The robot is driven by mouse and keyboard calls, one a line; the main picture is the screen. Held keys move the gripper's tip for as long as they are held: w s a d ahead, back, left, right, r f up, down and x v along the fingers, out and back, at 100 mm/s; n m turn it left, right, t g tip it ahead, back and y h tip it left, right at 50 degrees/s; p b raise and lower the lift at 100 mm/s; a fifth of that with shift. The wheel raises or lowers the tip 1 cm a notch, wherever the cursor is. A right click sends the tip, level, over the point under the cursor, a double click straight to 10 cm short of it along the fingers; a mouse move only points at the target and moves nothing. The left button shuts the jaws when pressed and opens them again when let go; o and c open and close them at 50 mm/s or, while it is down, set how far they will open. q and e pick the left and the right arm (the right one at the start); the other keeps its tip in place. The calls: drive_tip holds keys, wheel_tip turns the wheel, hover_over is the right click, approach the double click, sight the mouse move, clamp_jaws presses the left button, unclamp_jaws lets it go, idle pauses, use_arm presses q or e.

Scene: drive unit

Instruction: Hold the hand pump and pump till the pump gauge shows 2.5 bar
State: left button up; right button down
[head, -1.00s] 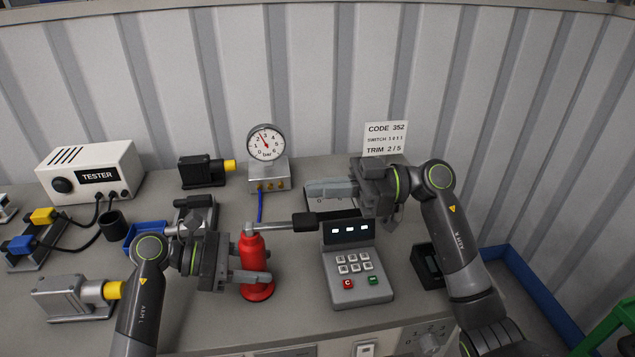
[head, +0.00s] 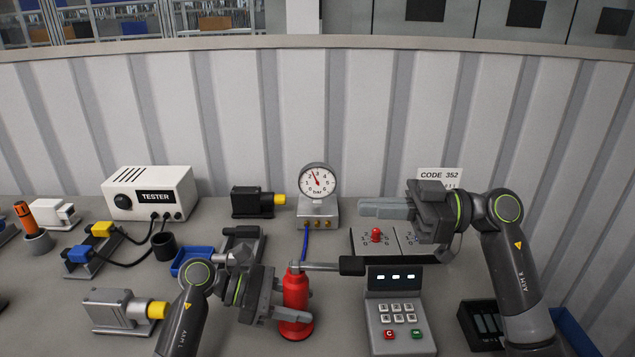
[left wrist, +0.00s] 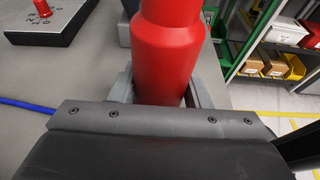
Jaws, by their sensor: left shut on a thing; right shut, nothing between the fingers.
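The red hand pump (head: 296,292) stands upright on the bench. Its lever runs to the right, about level, and ends in a black grip (head: 352,265). My left gripper (head: 285,311) is shut around the pump's red body, which also fills the left wrist view (left wrist: 170,50) between the fingers. The round pump gauge (head: 318,181) stands behind on a metal block with a blue hose. Its needle points up and slightly left, around 2 to 3; the exact value is too small to read. My right gripper (head: 384,208) is shut and empty, above and apart from the lever grip.
A keypad unit (head: 400,318) stands right of the pump. A panel with a red knob (head: 376,235) is behind the lever. A blue tray (head: 190,262), tester box (head: 150,194) and motor with yellow tip (head: 120,310) are to the left. A corrugated wall closes the back.

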idle(0.3)
use_arm(q)
drive_tip(key=o, duration=1.1)
